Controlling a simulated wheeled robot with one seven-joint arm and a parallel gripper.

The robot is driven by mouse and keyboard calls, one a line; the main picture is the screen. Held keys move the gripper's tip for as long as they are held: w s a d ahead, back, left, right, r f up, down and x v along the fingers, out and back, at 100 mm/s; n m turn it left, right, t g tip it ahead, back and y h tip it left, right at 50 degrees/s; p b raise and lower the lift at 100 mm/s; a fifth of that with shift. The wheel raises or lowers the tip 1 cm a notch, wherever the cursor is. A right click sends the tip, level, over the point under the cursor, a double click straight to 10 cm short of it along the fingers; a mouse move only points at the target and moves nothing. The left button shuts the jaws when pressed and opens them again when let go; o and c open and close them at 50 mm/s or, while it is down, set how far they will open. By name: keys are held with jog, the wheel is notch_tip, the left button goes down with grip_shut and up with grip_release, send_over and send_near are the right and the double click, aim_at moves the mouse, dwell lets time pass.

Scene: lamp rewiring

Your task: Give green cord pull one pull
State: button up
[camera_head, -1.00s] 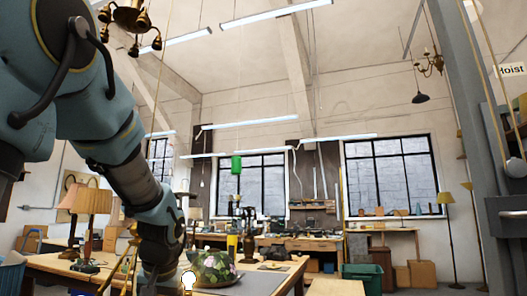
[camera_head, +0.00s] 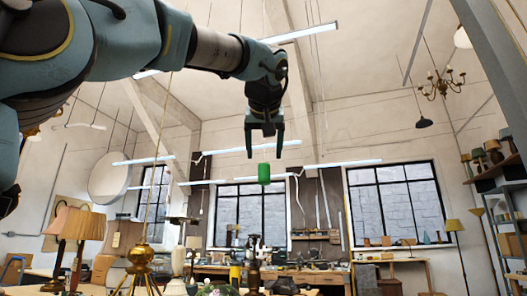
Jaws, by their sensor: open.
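My gripper (camera_head: 265,152) points down from the end of my raised arm. Its two dark fingers are spread apart and nothing is between them. In the picture the fingertips sit just above the top of the green pull, apart from it. The cord above the pull is hidden behind my gripper. I cannot tell the depth between gripper and pull.
A brass lamp (camera_head: 140,262) on a long thin cord or rod stands at lower left, beside shaded table lamps (camera_head: 82,226). A chandelier (camera_head: 441,80) and a dark pendant lamp (camera_head: 424,123) hang at upper right. The air around the pull looks clear.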

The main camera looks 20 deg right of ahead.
aim_at(264, 174)
jog(key=p+x, duration=0.1)
jog(key=x, duration=0.8)
jog(key=shift+w+d+f+p, duration=0.1)
jog(key=shift+w+f+p, duration=0.05)
jog(key=shift+f+p, duration=0.15)
jog(key=shift+c, duration=0.3)
grip_shut()
